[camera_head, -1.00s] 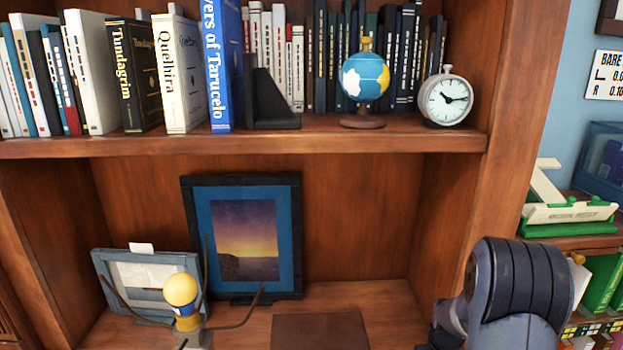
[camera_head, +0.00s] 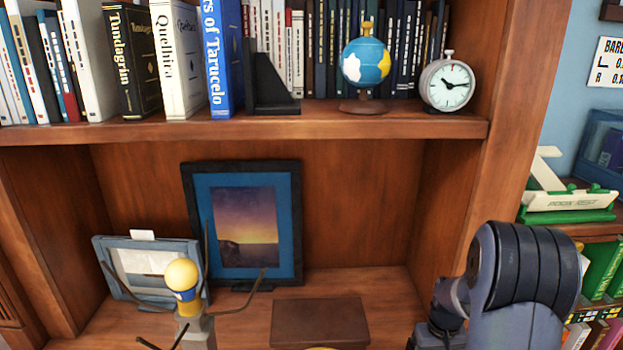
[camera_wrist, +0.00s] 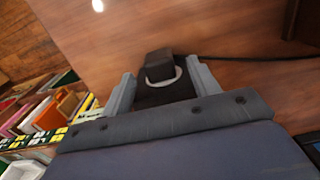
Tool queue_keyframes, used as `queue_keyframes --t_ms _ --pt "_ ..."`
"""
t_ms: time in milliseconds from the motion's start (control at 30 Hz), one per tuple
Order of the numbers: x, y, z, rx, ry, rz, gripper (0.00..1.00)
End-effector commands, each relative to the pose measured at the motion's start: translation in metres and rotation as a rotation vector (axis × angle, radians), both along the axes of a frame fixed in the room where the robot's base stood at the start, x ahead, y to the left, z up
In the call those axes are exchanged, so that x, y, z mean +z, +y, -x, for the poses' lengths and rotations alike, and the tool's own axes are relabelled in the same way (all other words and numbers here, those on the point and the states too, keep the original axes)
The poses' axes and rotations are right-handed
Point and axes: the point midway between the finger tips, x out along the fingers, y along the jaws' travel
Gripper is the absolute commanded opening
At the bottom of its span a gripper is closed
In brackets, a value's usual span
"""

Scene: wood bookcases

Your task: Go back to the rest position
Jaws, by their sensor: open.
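My gripper (camera_wrist: 161,72) shows in the wrist view with its two grey fingers apart. A dark block with a pale ring shows between the fingers; I cannot tell whether it is part of the gripper or a separate thing. No object is clearly held. A reddish-brown wood surface (camera_wrist: 235,30) fills much of that view behind the fingers. In the head view my dark arm (camera_head: 520,275) is at the lower right, in front of the bookcase's right side. The gripper itself is hidden or out of frame there.
The bookcase's upper shelf (camera_head: 350,127) carries books, a black bookend (camera_head: 268,85), a globe (camera_head: 366,62) and a clock (camera_head: 447,83). Below are a framed picture (camera_head: 243,225), a grey frame (camera_head: 120,265), a yellow-headed figure (camera_head: 182,275) and a brown box (camera_head: 320,322). A green-and-white stand (camera_head: 568,205) is right.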

Motion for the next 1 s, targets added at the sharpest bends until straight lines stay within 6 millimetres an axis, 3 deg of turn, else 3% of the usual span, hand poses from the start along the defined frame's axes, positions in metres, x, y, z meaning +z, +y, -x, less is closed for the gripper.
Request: queue_keyframes --t_ms 133,200,267,533,1000 --pt "-0.028 0.000 0.001 0.000 0.004 -0.001 0.58" --pt "-0.024 -0.001 0.014 -0.002 0.001 0.000 0.58" --pt "-0.020 -0.001 0.012 0.000 0.000 0.000 0.58" --pt "-0.025 -0.001 0.036 -0.001 0.000 0.000 0.58" --pt "-0.024 -0.001 0.040 0.000 -0.001 0.000 0.58"
